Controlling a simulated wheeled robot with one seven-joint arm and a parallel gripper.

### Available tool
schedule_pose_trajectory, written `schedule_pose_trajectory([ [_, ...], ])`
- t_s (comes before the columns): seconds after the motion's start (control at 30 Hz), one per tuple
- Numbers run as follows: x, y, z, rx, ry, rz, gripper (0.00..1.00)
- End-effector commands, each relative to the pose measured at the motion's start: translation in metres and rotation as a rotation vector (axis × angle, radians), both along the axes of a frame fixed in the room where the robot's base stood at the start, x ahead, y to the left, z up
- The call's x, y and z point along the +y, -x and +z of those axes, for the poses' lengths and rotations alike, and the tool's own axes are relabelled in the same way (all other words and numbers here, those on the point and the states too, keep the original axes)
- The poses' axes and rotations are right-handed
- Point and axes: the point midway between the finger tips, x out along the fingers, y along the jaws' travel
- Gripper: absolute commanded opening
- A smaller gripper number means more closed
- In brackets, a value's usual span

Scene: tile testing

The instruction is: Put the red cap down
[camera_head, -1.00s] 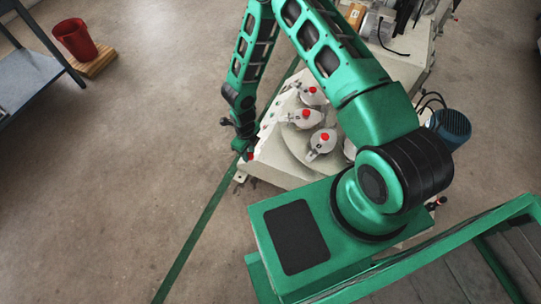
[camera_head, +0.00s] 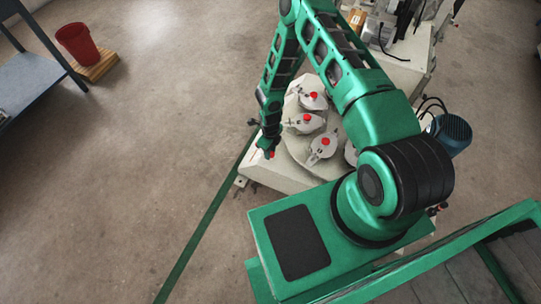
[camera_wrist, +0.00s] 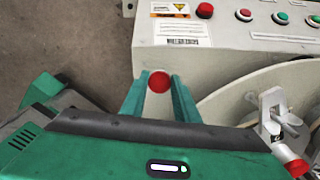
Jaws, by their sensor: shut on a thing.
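The red cap (camera_wrist: 159,83) is round and sits between the two green fingers of my gripper (camera_wrist: 159,77) in the wrist view. The gripper is shut on it. In the head view, a small part of the red cap (camera_head: 271,155) shows at the tip of my gripper (camera_head: 268,150), by the left corner of the pale machine (camera_head: 262,171). In the wrist view, the cap appears in front of the machine's light front face (camera_wrist: 225,65). I cannot tell whether it touches the machine.
A round turntable (camera_head: 300,150) carries several grey clamps with red knobs, right of my gripper. A panel with red and green buttons (camera_wrist: 281,18) and another red round piece (camera_wrist: 205,10) lies ahead. A red bucket (camera_head: 76,42) stands far left. Floor left of the machine is clear.

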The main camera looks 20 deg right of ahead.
Motion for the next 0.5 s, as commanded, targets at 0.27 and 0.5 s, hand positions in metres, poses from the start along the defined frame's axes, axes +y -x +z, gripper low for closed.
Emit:
schedule_pose_trajectory([
  [0.27, 0.000, 0.001, -0.034, 0.001, 0.001, 0.000, 0.08],
  [0.5, 0.000, 0.000, -0.035, 0.000, 0.000, 0.000, 0.08],
])
